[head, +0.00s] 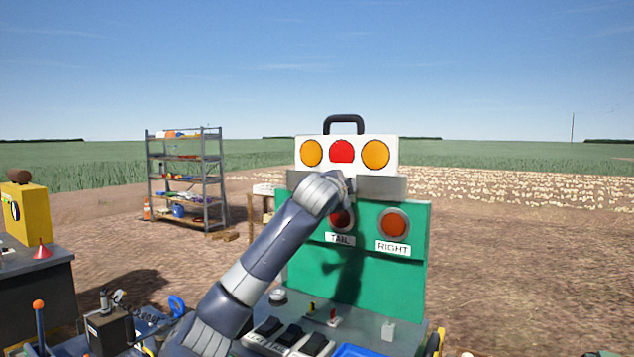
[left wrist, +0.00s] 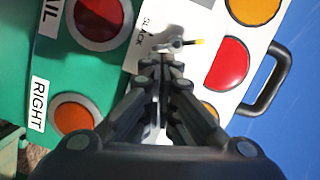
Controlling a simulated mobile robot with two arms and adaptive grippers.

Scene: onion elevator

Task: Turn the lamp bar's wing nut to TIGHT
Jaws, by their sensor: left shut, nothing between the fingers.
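The lamp bar (head: 384,143) is a white panel with two amber lamps, a red lamp between them and a black handle on top. It sits at a grey bracket (head: 390,187) above a green board. In the left wrist view the small grey wing nut (left wrist: 168,46) has a yellow-tipped pointer toward the red lamp's side. A partly visible SLACK label (left wrist: 144,33) lies beside it; no TIGHT label shows. My left gripper (left wrist: 165,66) is shut and empty, its tips close to the wing nut; contact is unclear. In the head view my left wrist hides the nut and fingers.
The green board (head: 345,273) carries red TAIL (head: 342,220) and orange-red RIGHT (head: 394,224) lamps. Below it, a grey panel (head: 372,326) holds switches and small levers. A shelf rack (head: 184,183) stands at the back left, and a yellow box (head: 32,215) stands at far left.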

